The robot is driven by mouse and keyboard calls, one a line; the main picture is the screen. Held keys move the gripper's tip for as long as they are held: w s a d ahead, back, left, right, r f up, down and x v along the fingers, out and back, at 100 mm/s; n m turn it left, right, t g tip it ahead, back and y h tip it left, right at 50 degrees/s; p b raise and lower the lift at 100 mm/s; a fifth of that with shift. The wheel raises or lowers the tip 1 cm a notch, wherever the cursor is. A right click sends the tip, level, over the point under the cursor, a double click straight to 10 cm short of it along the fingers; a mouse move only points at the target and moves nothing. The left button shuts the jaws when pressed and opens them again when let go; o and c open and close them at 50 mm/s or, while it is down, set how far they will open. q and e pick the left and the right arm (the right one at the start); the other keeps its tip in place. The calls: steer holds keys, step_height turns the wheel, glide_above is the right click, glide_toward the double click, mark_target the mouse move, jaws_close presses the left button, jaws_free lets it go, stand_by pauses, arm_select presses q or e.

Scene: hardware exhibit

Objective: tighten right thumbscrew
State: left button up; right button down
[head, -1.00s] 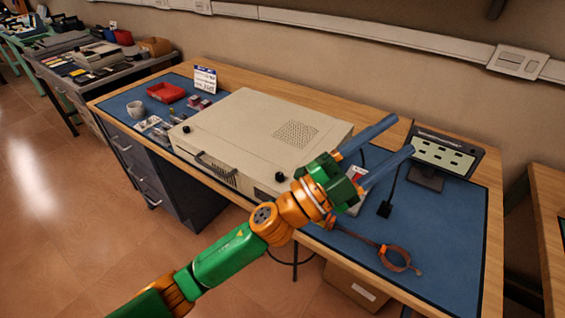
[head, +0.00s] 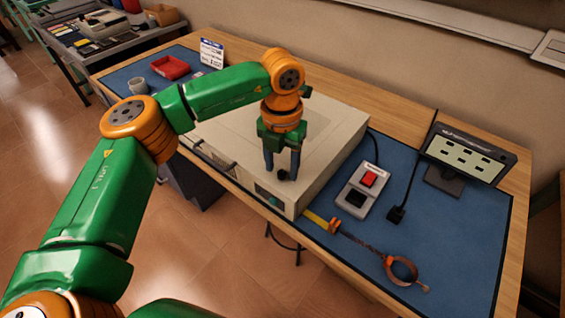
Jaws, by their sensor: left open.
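The right thumbscrew (head: 283,176) is a small black knob on the top of the beige instrument case (head: 335,140), near its front right corner. My left gripper (head: 281,170) points down over this corner, with its two blue fingers apart, one to each side of the knob as seen from here. I cannot tell whether the fingers touch the knob. The left part of the case top, with the other knob, is hidden behind my left arm. My right gripper is not in view.
Right of the case on the blue mat (head: 455,225) are a grey box with a red button (head: 369,179), a display panel on a stand (head: 467,150), a black plug (head: 396,214) and a strap with a copper-coloured loop (head: 401,270). A red tray (head: 170,66) and mug (head: 137,85) stand at the back left.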

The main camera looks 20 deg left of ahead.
arm_select(q)
steer(key=shift+f, duration=0.3)
steer(key=shift+s, duration=0.1)
jaws_close()
